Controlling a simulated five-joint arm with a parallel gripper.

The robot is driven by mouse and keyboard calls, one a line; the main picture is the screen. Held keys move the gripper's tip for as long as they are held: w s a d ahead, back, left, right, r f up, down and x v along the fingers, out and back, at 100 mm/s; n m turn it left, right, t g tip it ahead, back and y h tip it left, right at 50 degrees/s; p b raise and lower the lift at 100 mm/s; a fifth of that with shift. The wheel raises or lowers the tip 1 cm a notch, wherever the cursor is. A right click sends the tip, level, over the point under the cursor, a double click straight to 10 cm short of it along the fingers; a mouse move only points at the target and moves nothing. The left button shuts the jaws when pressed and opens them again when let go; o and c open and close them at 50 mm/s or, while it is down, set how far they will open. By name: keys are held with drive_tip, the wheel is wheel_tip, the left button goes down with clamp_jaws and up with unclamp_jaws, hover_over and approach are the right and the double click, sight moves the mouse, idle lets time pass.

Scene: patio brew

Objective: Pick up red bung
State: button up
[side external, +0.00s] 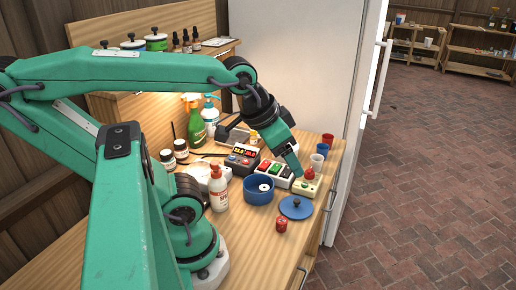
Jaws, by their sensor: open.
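A small red cylinder (282,224), which looks like the red bung, stands on the wooden bench near its right front edge, just below a blue lid. My gripper (297,172) is open, pointing down above the bench, beside a cream box (306,188) with a red knob (310,172) on top. It is up and behind the red cylinder, apart from it. Whether the fingers touch the cream box cannot be told. Nothing is seen between the fingers.
A blue lid (296,207) lies behind the red cylinder, with a blue pot (259,189) to its left. A white bottle with a red cap (218,191) stands further left. Button boxes (274,173) and cups (317,161) crowd the back. Bare bench (255,245) lies left of the cylinder.

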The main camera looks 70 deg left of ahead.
drive_tip(key=shift+c, duration=1.4)
drive_tip(key=n+g, duration=0.5)
drive_tip(key=n, duration=0.9)
hover_over(283, 221)
wheel_tip(283, 221, down, 15)
drive_tip(key=shift+w+f, duration=0.1)
drive_tip(key=shift+f+n+g, duration=0.3)
drive_tip(key=shift+f+n, duration=0.35)
drive_tip(key=shift+n, duration=0.25)
drive_tip(key=shift+a+f, duration=0.1)
drive_tip(key=shift+f, duration=1.2)
